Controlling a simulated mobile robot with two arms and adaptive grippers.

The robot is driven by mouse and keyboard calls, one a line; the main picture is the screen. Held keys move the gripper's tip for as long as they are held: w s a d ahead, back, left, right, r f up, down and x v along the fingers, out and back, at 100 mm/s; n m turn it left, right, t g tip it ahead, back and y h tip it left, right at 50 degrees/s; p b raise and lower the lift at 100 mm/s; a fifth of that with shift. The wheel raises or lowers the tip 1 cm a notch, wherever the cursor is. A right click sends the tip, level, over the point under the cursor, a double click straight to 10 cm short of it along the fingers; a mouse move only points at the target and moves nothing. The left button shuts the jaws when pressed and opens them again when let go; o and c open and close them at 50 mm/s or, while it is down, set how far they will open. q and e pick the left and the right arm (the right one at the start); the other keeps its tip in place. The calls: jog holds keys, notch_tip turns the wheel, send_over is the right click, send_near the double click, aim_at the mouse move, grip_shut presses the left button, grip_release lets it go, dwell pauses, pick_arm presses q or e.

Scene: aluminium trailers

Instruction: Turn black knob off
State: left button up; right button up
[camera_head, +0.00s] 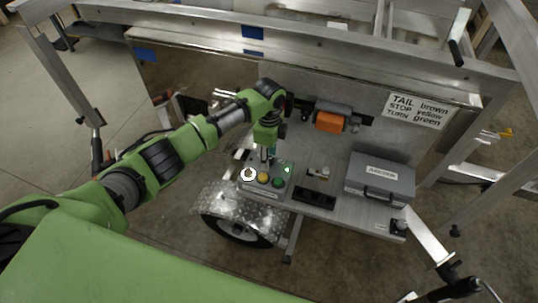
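A grey control box (259,190) sits on the trailer's shelf, with a white round button (248,174), a yellow button (264,178), a green button (278,183) and a small lit green spot (287,170) on its top. My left gripper (268,155) points down at the back of this box, close above or touching it. Its fingers are small and dark here, so I cannot tell whether they are open or shut. No black knob shows clearly on the box; the gripper covers part of its back. My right gripper is not in view.
A grey labelled case (380,181) stands right of the box, with a black tray (314,196) between them. A small dark fitting (399,226) is at the shelf's right corner. An orange device (328,122) hangs behind. A diamond-plate fender (225,209) lies in front.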

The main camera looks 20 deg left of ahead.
pick_arm(q)
jog(key=c, duration=1.1)
jog(key=shift+c, duration=0.2)
